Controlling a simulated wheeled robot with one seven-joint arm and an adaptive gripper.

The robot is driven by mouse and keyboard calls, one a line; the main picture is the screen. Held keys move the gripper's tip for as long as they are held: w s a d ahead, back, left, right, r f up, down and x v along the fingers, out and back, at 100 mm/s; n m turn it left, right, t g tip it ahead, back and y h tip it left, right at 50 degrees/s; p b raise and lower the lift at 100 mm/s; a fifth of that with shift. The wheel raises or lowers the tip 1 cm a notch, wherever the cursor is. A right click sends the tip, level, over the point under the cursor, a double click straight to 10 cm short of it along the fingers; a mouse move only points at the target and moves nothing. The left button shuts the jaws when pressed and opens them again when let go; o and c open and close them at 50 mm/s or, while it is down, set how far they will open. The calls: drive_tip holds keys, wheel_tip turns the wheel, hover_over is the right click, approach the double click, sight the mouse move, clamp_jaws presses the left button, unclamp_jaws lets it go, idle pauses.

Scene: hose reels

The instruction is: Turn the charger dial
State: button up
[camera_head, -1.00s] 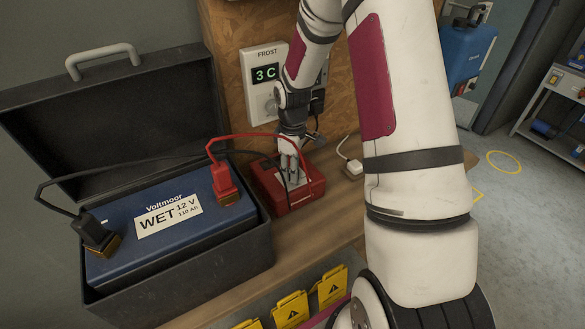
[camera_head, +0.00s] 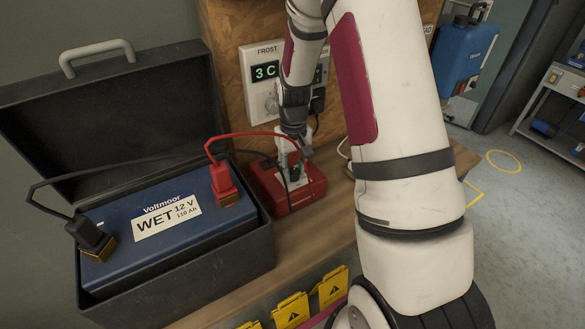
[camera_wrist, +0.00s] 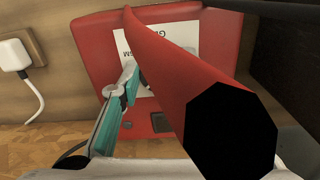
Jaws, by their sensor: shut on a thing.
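The red charger (camera_head: 312,190) sits on the wooden bench, right of the battery box. My gripper (camera_head: 293,168) reaches down onto its top face and is shut on the dial there. In the wrist view the charger (camera_wrist: 97,45) fills the middle, with a white label (camera_wrist: 185,40) on its face. One teal-padded finger of my gripper (camera_wrist: 133,85) shows against the label. The other finger and most of the dial are hidden behind a thick red cable (camera_wrist: 180,90), so the dial's setting cannot be read.
A blue battery (camera_head: 125,245) marked WET 12 V, with red (camera_head: 224,183) and black (camera_head: 88,233) clamps, sits in an open dark box (camera_head: 200,280). A frost display (camera_head: 264,72) reading 3 C stands behind the charger.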

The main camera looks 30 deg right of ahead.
sight(293, 171)
drive_tip(key=shift+m, duration=0.6)
drive_tip(key=o, duration=1.1)
drive_tip(key=shift+o, duration=0.2)
wheel_tip(293, 171, up, 12)
